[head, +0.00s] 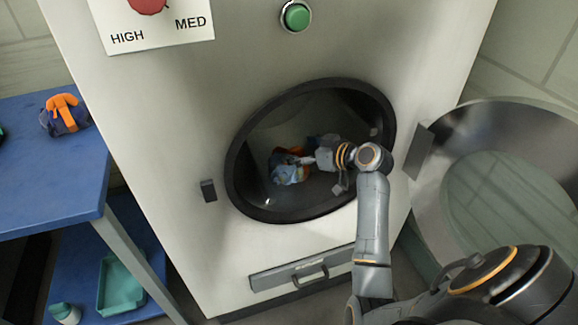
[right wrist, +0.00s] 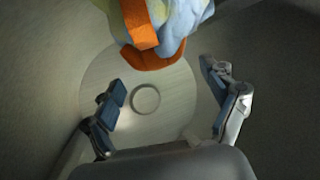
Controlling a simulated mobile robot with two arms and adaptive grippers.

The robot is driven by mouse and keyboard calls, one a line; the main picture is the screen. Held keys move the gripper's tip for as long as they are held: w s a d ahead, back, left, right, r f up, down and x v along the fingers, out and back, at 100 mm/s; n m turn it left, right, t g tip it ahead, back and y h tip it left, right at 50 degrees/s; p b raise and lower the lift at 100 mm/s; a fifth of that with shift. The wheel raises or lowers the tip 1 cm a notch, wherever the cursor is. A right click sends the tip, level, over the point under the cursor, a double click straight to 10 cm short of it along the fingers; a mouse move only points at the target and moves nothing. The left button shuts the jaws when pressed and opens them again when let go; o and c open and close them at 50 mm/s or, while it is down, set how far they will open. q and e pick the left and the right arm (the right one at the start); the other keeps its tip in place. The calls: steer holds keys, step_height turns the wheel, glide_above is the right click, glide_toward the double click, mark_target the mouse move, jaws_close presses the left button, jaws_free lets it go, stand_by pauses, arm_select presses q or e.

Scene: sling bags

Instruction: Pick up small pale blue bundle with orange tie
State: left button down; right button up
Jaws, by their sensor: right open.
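A pale blue bundle (head: 289,172) with orange on it lies inside the dark drum of the machine. In the right wrist view the bundle (right wrist: 185,18) shows at the top edge, with a wide orange tie (right wrist: 143,30); its upper part is cut off. My right gripper (head: 308,160) reaches into the drum from the right, close beside the bundle. In the right wrist view its two fingers (right wrist: 163,88) are spread and empty, with the bundle ahead of and above them. My left gripper is not in view.
The open round door (head: 545,118) stands at the right. A blue table (head: 45,190) at the left holds a dark bundle with an orange strap (head: 64,115). A teal tray (head: 118,290) sits on the shelf below.

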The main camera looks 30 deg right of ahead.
mark_target(292, 148)
steer(key=x, duration=0.4)
steer(key=shift+f+b, duration=0.15)
steer(key=shift+b, duration=0.15)
steer(key=c, duration=1.7)
jaws_close()
